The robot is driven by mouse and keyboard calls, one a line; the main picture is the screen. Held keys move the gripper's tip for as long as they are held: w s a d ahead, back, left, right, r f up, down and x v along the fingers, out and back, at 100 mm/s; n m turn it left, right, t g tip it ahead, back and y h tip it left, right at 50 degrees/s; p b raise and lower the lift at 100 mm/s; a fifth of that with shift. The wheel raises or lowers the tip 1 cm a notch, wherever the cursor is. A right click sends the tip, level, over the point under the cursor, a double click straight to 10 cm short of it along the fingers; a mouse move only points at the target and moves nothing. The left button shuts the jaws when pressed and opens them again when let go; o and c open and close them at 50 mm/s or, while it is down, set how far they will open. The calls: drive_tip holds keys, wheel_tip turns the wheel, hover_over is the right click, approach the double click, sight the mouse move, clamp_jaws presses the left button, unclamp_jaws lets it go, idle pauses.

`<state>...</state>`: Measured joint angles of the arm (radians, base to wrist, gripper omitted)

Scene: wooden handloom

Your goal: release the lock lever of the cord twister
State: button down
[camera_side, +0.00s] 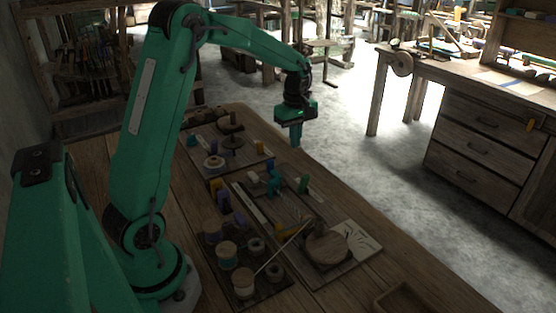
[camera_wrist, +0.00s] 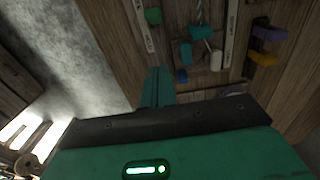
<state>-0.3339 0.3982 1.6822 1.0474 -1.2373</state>
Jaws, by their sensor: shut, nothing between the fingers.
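What looks like the cord twister is a small teal fixture (camera_side: 272,183) standing on a board on the bench in the side view. In the wrist view its teal top (camera_wrist: 201,32) shows near the upper edge, with a twisted cord (camera_wrist: 199,11) running to it. I cannot tell which part is the lock lever. My gripper (camera_side: 295,143) is shut and empty, pointing down, above and apart from the fixture. Its fingers (camera_wrist: 157,88) also show in the wrist view.
A green block (camera_side: 303,185) stands just right of the fixture. A round wooden disc (camera_side: 327,245) lies nearer the camera. Thread spools (camera_side: 228,254) crowd the bench's left side. A pale slat (camera_side: 249,203) runs along the board. The air around my gripper is clear.

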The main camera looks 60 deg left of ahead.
sight(304, 184)
drive_tip(key=f, duration=0.2)
drive_tip(key=d+f, duration=0.1)
drive_tip(key=f, duration=0.1)
drive_tip(key=d+f, duration=0.1)
drive_tip(key=f, duration=0.2)
drive_tip(key=shift+d+f, duration=0.25)
drive_tip(key=shift+d, duration=0.55)
drive_tip(key=shift+d, duration=0.1)
